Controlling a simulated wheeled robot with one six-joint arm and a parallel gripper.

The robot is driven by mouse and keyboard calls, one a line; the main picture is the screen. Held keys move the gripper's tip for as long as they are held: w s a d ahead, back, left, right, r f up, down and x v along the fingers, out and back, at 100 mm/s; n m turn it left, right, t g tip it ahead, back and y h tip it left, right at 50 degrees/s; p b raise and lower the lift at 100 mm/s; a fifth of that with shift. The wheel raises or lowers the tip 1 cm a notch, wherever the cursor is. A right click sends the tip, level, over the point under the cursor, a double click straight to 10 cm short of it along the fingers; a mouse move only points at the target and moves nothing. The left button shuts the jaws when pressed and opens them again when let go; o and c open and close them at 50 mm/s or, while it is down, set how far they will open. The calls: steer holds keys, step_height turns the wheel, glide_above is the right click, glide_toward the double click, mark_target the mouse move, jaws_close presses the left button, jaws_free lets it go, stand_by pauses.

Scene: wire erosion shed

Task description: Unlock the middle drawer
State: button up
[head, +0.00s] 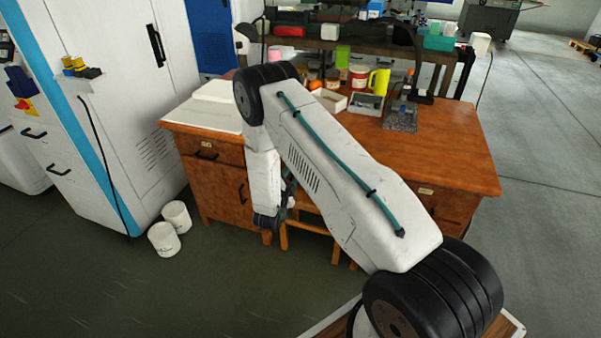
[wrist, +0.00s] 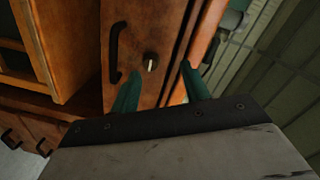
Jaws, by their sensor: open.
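The wrist view shows a brown wooden front (wrist: 143,30) with a dark bar handle (wrist: 113,50) and a small round lock with a pale key or tab (wrist: 150,61). I cannot tell for certain whether this front is the middle drawer. My gripper (wrist: 160,68) has its two teal fingers apart, one on each side of the lock in the picture, with nothing between them. Whether they touch the front cannot be told. In the head view my arm reaches down in front of the wooden desk (head: 465,150), and my arm hides the desk's middle front.
A wooden stool (head: 284,238) stands partly hidden under the desk. Two white buckets (head: 163,239) stand on the floor beside a tall white cabinet (head: 115,60). Boxes, a yellow jug (head: 379,82) and tools crowd the desktop. Floor in front of the desk's left part is clear.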

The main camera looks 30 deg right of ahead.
steer(key=shift+h, duration=0.5)
steer(key=w+d, duration=0.1)
steer(key=d, duration=0.1)
steer(key=d+f, duration=0.1)
steer(key=d, duration=0.1)
steer(key=w+d+f, duration=0.1)
steer(key=d, duration=0.1)
steer(key=shift+w+d, duration=0.35)
steer(key=shift+c, duration=0.4)
steer(key=c, duration=0.9)
